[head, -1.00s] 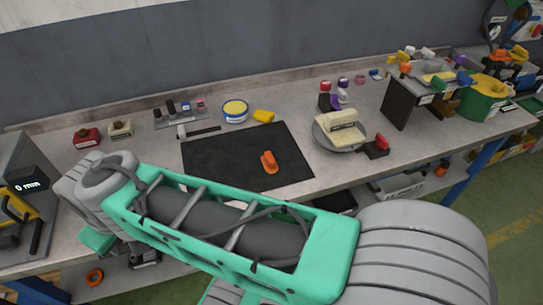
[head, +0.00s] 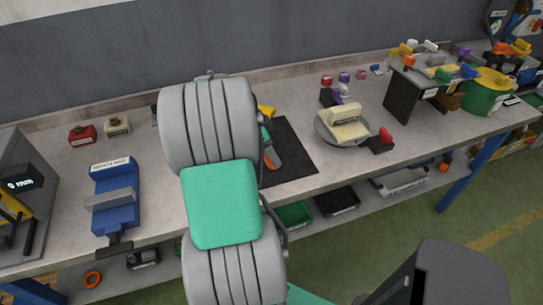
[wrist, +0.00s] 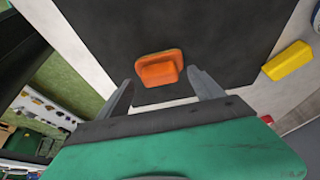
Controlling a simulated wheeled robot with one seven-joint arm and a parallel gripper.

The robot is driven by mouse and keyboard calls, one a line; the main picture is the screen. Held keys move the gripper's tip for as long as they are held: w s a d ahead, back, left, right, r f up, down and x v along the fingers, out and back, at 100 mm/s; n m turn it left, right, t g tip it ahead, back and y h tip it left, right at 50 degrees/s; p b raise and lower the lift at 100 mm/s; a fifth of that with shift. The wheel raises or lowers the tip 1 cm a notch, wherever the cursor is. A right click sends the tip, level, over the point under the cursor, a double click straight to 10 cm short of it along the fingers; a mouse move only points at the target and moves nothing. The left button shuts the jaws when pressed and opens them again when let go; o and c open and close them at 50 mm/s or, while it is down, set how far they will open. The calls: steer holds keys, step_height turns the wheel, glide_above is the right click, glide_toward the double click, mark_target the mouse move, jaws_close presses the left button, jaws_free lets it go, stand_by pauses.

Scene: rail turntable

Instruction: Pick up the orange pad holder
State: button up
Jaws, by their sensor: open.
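The orange pad holder (wrist: 160,68) lies on a black mat (wrist: 228,25) on the workbench. In the wrist view it is ahead of my gripper (wrist: 164,90), roughly between the lines of the two grey fingers. The fingers are spread apart with nothing between their tips, and I cannot tell the exact height above the mat. Only a sliver of orange shows there, beside my arm, next to part of the gripper.
A yellow block (wrist: 288,61) lies right of the mat in the wrist view. In the head view, a round grey plate (head: 325,138) with a cream block stands right of the mat. A blue vice (head: 117,205) sits at left. A dark upright panel (head: 398,103) stands farther right.

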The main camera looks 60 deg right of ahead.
steer(key=shift+x, duration=0.85)
steer(key=c, duration=1.1)
steer(key=shift+r, duration=0.15)
steer(key=shift+w+r, duration=0.1)
steer(key=shift+r, duration=0.2)
step_height(320, 180, up, 3)
steer(key=shift+f+b, duration=0.2)
steer(key=shift+b, duration=0.35)
steer(key=s+a+r, duration=0.2)
steer(key=s+r, duration=0.1)
steer(key=s, duration=0.1)
steer(key=s+a+r+b, duration=0.1)
steer(key=s+a+r, duration=0.1)
steer(key=s+r, duration=0.1)
steer(key=s+a+r, duration=0.3)
steer(key=s, duration=0.2)
steer(key=shift+s+r+b, duration=0.1)
steer(key=shift+r+b, duration=0.2)
steer(key=shift+b, duration=0.1)
